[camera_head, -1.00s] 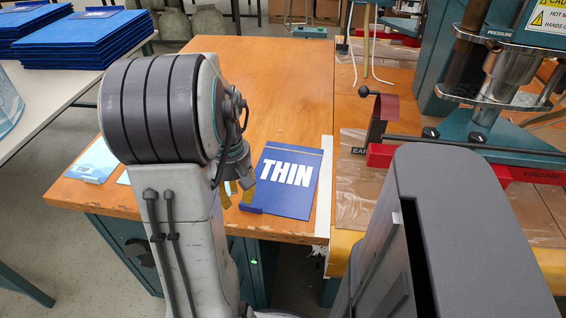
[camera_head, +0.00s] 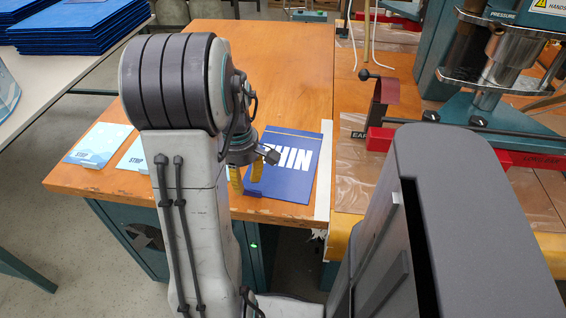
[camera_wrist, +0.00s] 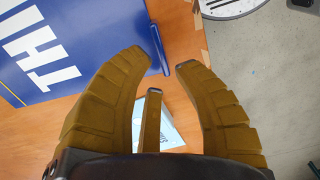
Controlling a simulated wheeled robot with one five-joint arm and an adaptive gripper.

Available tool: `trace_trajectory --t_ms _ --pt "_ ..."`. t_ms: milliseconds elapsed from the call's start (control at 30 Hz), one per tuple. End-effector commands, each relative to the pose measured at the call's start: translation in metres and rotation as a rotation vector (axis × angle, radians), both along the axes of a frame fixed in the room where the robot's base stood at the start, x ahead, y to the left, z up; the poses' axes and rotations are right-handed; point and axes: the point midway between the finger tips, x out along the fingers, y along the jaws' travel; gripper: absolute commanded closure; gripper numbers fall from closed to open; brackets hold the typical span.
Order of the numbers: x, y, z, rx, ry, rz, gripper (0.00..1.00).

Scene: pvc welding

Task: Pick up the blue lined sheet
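A dark blue sheet with large white letters (camera_head: 290,180) lies flat on the orange wooden table near its front edge. It also shows in the wrist view (camera_wrist: 55,40), at the upper left. A small raised blue tab (camera_wrist: 157,47) runs along its edge. My gripper (camera_head: 248,178) is open, its yellow-brown fingers over the left side of this sheet, hiding part of its lettering. In the wrist view the fingers (camera_wrist: 162,64) are spread with nothing between them, the tab just beyond their tips. I see no lines on the sheet.
Pale blue sheets, one marked STRIP (camera_head: 100,143), lie left on the wooden table (camera_head: 270,60). Stacked dark blue sheets (camera_head: 75,35) sit on a white table. The table's back is clear.

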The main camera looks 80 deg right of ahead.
Motion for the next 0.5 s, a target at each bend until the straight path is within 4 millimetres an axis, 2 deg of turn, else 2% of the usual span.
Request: trace_trajectory --t_ms 33,200,500 --pt "-0.001 0.001 -0.009 0.003 0.001 -0.001 0.72" --pt "-0.002 0.002 -0.027 0.003 0.001 -0.001 0.72" --pt "-0.002 0.001 -0.033 0.0 0.0 -0.001 0.72"
